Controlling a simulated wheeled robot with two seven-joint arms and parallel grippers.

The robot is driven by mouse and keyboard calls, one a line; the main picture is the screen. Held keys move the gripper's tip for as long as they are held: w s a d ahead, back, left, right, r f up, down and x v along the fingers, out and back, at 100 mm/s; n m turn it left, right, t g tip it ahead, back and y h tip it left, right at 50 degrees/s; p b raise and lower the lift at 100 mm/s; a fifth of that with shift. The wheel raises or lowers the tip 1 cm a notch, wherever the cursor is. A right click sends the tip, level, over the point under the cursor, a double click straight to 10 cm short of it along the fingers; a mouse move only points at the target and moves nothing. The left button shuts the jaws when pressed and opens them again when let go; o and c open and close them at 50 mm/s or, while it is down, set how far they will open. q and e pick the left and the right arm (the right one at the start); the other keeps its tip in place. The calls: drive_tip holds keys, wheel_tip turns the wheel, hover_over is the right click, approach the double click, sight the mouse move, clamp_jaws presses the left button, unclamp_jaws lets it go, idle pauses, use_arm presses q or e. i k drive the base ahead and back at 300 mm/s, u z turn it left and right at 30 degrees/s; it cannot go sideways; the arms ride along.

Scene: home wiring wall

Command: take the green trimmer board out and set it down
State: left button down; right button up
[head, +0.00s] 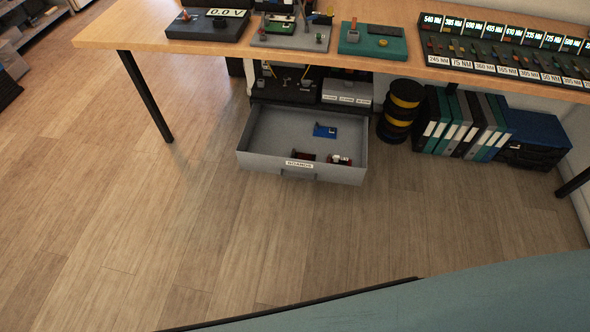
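A small green board (279,24) sits on a grey base (291,38) on the wooden table, near the top edge of the head view. I cannot tell for sure that it is the trimmer board. Below the table a grey drawer (251,162) labelled as boards stands pulled open. In it lie a blue board (325,131), a dark red board (302,157) and a red board with white parts (338,160). I see no green board in the drawer. Neither of my grippers is in view.
The table (130,36) also carries a meter reading 0.0V (208,24), a teal plate (372,41) and a rack of labelled parts (500,52). Under it stand wire spools (402,110), binders (463,122) and a dark blue box (536,138). The wooden floor in front is clear.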

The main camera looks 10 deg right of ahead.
sight(269, 26)
drive_tip(key=u, duration=0.9)
drive_tip(key=k, duration=1.2)
drive_tip(key=u, duration=1.05)
drive_tip(key=i, duration=0.75)
drive_tip(key=z, duration=0.4)
drive_tip(key=i, duration=2.1)
drive_tip(key=z, duration=1.55)
drive_tip(key=i, duration=1.4)
drive_tip(key=z, duration=1.25)
drive_tip(key=i, duration=0.2)
drive_tip(key=z, duration=0.15)
